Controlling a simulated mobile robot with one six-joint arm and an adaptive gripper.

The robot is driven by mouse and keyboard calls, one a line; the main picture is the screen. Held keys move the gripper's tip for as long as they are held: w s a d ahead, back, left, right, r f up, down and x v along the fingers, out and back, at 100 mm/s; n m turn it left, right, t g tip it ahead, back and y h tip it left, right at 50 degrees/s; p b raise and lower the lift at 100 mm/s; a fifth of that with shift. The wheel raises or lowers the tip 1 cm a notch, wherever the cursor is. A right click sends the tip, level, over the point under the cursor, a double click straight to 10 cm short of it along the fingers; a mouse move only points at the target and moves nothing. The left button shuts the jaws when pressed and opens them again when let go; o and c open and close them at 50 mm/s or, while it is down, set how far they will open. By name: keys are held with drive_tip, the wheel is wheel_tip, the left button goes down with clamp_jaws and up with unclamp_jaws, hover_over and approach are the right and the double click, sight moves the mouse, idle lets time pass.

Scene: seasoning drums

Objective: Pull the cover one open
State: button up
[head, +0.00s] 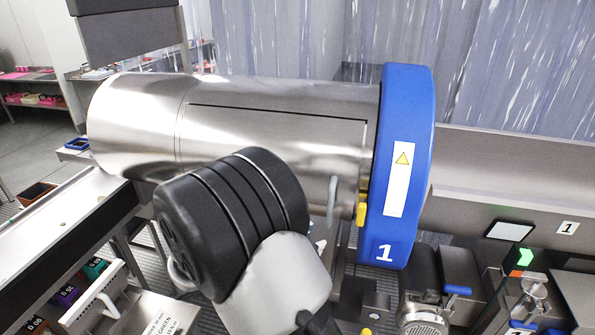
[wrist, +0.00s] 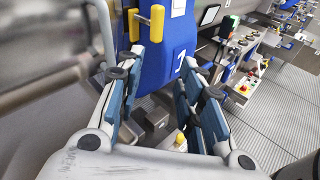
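A steel drum (head: 250,120) lies on its side in the head view, with a rectangular panel outlined on its curved side. A blue cover (head: 405,130) marked 1 rings its right end; part of it shows in the wrist view (wrist: 182,40). A yellow handle (head: 361,210) sits low by the blue cover's left edge. It also shows in the wrist view (wrist: 156,22), just beyond the left finger. My gripper (wrist: 160,68) is open, with nothing between its fingers. In the head view my arm hides most of it.
A grey curved handle (head: 332,200) stands left of the yellow one. A machine with a green light (head: 525,257) is at the right. A steel counter (head: 65,215) runs along the left, with coloured bins (head: 95,268) below. Open floor (wrist: 265,105) shows at right in the wrist view.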

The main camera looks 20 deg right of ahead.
sight(329, 203)
drive_tip(key=w+a+n+t+h+p, duration=0.1)
drive_tip(key=w+a+n+t, duration=0.3)
drive_tip(key=w, duration=0.1)
drive_tip(key=x, duration=0.5)
drive_tip(key=p+x, duration=0.1)
drive_tip(key=x, duration=0.5)
drive_tip(key=f+x, duration=0.1)
drive_tip(key=x, duration=0.5)
drive_tip(key=shift+w+p, duration=0.15)
drive_tip(key=shift+p, duration=0.25)
clamp_jaws()
